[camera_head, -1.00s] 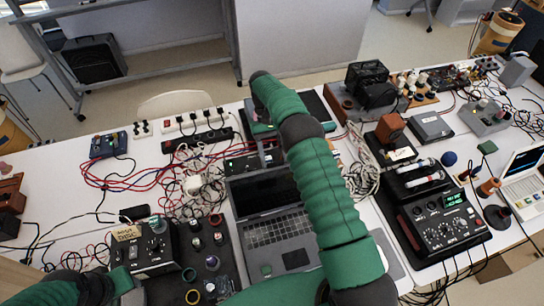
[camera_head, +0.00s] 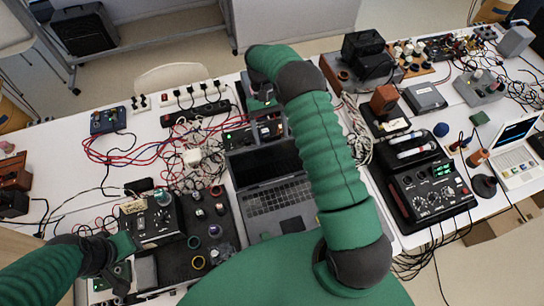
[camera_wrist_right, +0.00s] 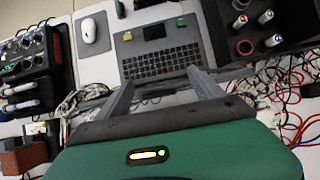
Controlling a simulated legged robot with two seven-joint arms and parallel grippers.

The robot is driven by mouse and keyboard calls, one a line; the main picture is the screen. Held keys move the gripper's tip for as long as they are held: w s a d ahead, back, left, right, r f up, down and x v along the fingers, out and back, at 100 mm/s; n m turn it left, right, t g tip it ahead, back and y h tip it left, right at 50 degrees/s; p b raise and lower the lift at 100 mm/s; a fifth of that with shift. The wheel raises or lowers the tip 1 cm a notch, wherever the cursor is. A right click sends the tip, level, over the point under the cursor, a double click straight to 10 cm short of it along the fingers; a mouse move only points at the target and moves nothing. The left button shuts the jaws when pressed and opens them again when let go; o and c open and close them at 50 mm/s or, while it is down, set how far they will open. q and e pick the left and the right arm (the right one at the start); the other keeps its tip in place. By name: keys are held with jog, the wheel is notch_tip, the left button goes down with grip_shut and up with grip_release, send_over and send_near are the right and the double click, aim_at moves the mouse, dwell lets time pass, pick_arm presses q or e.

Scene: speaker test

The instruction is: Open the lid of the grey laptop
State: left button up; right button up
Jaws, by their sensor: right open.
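The grey laptop (camera_head: 282,201) lies in the middle of the table in the head view, keyboard facing me. Its lid (camera_head: 262,164) stands raised with the dark screen facing me. In the wrist view the laptop (camera_wrist_right: 160,62) appears upside down, and the lid is seen nearly edge-on near the fingers. My right gripper (camera_head: 262,101) is behind the lid in the head view. In the wrist view its two fingers (camera_wrist_right: 160,80) are wide apart with nothing held; contact with the lid cannot be told. My left gripper (camera_head: 125,268) is at the lower left, its jaws unclear.
A black control box (camera_head: 150,222) and a dark mat (camera_head: 228,262) with knobs stand left of the laptop. Red and blue cables (camera_head: 115,158) and a power strip (camera_head: 190,118) lie behind. A dial instrument (camera_head: 430,195) is at the right. A mouse (camera_wrist_right: 88,31) lies beside the laptop.

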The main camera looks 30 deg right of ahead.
pick_arm(q)
jog(key=w+p+v, duration=0.1)
jog(key=p+v, duration=0.4)
jog(key=v, duration=0.1)
jog(key=shift+r+p, duration=0.4)
jog(key=shift+r, duration=0.1)
pick_arm(e)
jog(key=s+a+r, duration=0.1)
jog(key=s+a, duration=0.5)
jog(key=s, duration=0.4)
jog(key=shift+s+a+r, duration=0.15)
jog(key=shift+s+a, duration=0.1)
jog(key=shift+a, duration=0.05)
pick_arm(q)
jog(key=shift+w, duration=0.15)
jog(key=shift+f, duration=0.1)
